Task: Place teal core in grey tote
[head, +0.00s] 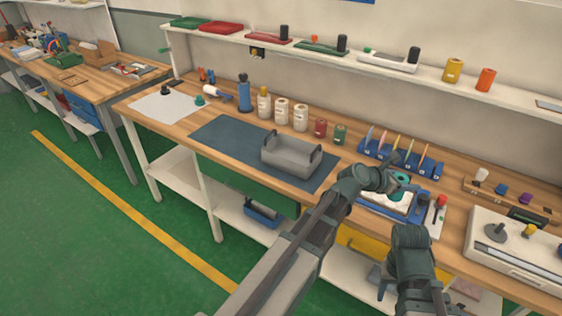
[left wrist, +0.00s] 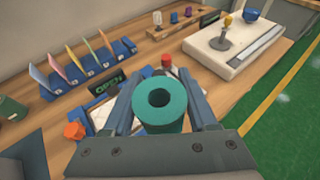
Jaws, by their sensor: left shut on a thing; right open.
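The teal core (head: 401,179) is a short thick ring. My left gripper (head: 394,176) is shut on it, above the blue and white tray (head: 383,206). In the left wrist view the core (left wrist: 172,118) sits between the two fingers, its round hole facing the camera. The grey tote (head: 290,163) has dark handles and stands on the dark blue mat (head: 222,140), left of my left gripper. Its visible inside looks empty. My right gripper (head: 382,283) is open, low in front of the bench, with nothing seen in it.
A blue rack with coloured cards (head: 402,160) stands behind the left gripper. Several bottles and rolls (head: 281,110) line the back of the bench behind the tote. A white device (head: 520,250) is at the right. The mat's left part is clear. A shelf (head: 360,60) runs above.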

